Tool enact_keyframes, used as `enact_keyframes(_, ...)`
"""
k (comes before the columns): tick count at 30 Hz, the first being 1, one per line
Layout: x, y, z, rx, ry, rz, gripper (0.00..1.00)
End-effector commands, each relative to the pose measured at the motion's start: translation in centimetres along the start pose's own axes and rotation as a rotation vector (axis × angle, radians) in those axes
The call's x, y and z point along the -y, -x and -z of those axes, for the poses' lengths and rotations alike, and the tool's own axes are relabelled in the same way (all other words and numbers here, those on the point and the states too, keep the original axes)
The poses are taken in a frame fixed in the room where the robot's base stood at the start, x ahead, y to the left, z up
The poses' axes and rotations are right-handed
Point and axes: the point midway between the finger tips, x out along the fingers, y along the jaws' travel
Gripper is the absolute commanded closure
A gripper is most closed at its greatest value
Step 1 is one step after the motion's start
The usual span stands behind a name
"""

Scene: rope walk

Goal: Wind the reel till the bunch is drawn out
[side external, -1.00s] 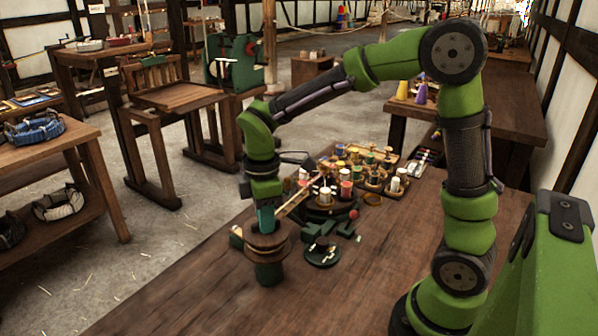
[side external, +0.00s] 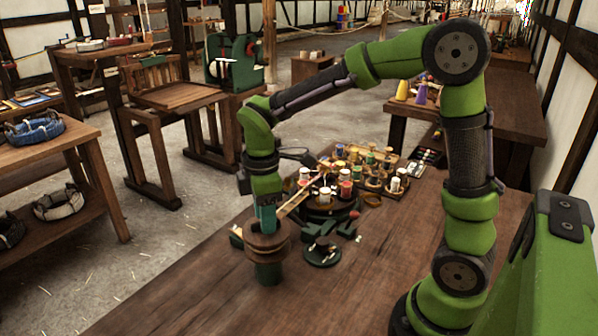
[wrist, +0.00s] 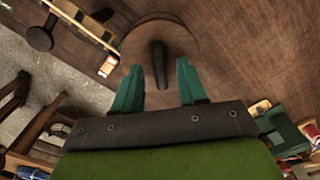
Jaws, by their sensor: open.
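The wooden reel (side external: 268,251) stands upright on a dark green base (side external: 268,273) at the table's left edge. In the wrist view its round brown top (wrist: 190,30) carries a dark bar (wrist: 159,62) at the middle. My gripper (side external: 266,224) points straight down over the reel. In the wrist view my teal fingers (wrist: 160,72) are open, one on each side of the bar, with a gap visible on both sides. A pale wooden strip (side external: 296,202) runs from beside the reel toward the spools. I cannot make out the bunch clearly.
A crowded rack of coloured spools (side external: 345,190) stands behind and right of the reel. Dark green fittings (side external: 322,251) lie close to the reel's right. The front of the table (side external: 350,295) is clear. A wooden bench (side external: 175,95) stands beyond, on the floor.

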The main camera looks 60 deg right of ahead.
Motion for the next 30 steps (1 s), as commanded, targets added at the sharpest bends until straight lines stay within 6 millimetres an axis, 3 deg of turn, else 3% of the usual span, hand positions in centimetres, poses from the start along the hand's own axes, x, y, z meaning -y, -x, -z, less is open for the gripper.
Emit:
enact_keyframes(18,0.0,13.6,0.0,-0.005,-0.002,-0.004,0.58)
enact_keyframes(24,0.0,15.7,0.0,-0.002,0.000,-0.002,0.58)
enact_keyframes(30,0.0,16.2,0.0,-0.002,-0.001,-0.001,0.58)
